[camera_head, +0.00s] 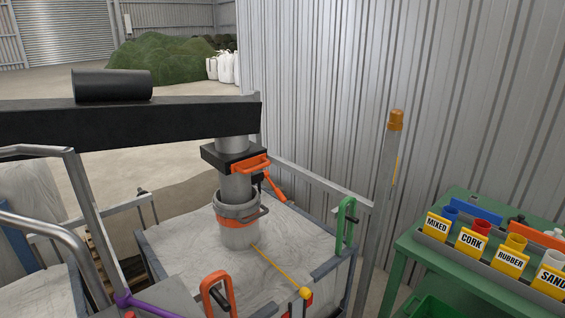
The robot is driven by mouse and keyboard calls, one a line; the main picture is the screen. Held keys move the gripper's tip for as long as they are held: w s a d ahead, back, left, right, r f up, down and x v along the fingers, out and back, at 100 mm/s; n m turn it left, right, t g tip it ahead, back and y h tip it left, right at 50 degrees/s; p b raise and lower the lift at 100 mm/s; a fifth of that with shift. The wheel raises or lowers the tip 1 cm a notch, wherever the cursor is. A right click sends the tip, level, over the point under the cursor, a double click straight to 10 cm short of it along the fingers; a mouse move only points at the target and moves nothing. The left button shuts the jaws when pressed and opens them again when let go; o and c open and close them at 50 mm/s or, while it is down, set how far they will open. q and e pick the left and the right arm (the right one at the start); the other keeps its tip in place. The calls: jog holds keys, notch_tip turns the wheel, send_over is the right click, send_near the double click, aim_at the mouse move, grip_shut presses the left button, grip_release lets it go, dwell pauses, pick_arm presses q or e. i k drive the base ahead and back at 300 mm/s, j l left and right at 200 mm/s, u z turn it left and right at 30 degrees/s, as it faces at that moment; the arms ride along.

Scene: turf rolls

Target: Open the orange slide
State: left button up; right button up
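The orange slide (250,164) is a flat orange handle at the front of a black collar (222,155) on the grey vertical spout. The slide sits close against the collar; how far it is drawn out is hard to tell. An orange lever (273,187) hangs just right of it. Neither of my grippers can be made out in the head view.
Grey rails and a frame with a green handle (345,225) and a red-orange handle (215,295) surround the bag (187,258). A green table (407,246) with labelled bins stands right. A corrugated metal wall (400,70) closes off the back right.

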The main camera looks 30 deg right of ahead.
aim_at(240, 167)
jog(key=z, duration=0.85)
